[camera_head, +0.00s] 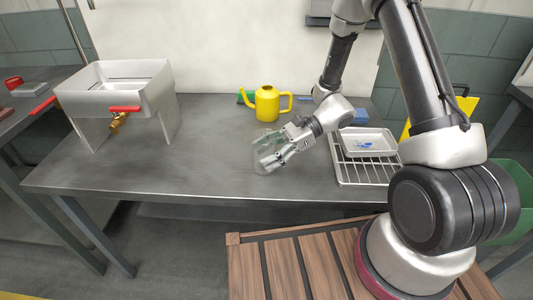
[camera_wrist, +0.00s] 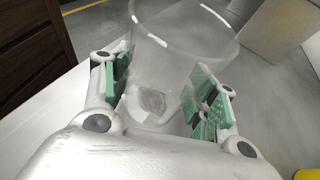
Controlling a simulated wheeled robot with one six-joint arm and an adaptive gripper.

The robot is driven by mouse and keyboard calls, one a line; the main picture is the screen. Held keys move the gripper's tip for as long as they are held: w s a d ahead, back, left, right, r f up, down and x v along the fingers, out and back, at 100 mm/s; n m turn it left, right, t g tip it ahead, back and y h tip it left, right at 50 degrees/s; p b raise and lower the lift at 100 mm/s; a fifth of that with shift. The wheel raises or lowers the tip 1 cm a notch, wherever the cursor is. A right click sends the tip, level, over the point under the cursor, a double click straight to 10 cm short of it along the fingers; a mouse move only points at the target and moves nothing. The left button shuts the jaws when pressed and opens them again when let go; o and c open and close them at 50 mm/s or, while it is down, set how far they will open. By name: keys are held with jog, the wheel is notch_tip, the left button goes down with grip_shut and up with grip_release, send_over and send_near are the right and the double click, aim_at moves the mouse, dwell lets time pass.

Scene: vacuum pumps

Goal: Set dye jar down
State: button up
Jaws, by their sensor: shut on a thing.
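The dye jar (camera_head: 262,145) is a clear glass vessel at the middle of the grey metal table (camera_head: 215,177). In the wrist view the jar (camera_wrist: 180,35) stands between the green finger pads, and its wide open rim shows. My gripper (camera_head: 272,152) is shut on the jar from the right side. In the wrist view the gripper (camera_wrist: 160,95) has a pad on each side of the glass.
A yellow watering can (camera_head: 267,105) stands behind the jar. A wire rack (camera_head: 367,174) with a white tray (camera_head: 367,143) is to the right. A white sink-like basin (camera_head: 120,85) with a red-handled tap (camera_head: 122,110) stands at left. The table between basin and jar is clear.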

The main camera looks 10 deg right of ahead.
jog(key=o, duration=1.2)
jog(key=shift+f, duration=0.1)
jog(key=v, duration=0.7)
jog(key=shift+w+d, duration=0.15)
jog(key=shift+d, duration=0.2)
jog(key=s+d+r+n+t+h, duration=0.3)
jog(key=s+d+r+n+h, duration=0.3)
jog(key=d+r, duration=0.4)
jog(key=s+d+r+n+t+h, duration=0.3)
jog(key=s+d+r+n+h, duration=0.4)
jog(key=r, duration=0.6)
jog(key=s+d+n, duration=0.2)
jog(key=s+d, duration=0.1)
jog(key=s, duration=0.1)
jog(key=shift+r+n+t, duration=0.3)
jog(key=shift+r, duration=0.1)
jog(key=shift+o, duration=0.4)
jog(key=shift+s+d+r, duration=0.15)
jog(key=shift+d+r, duration=0.05)
jog(key=shift+d, duration=0.1)
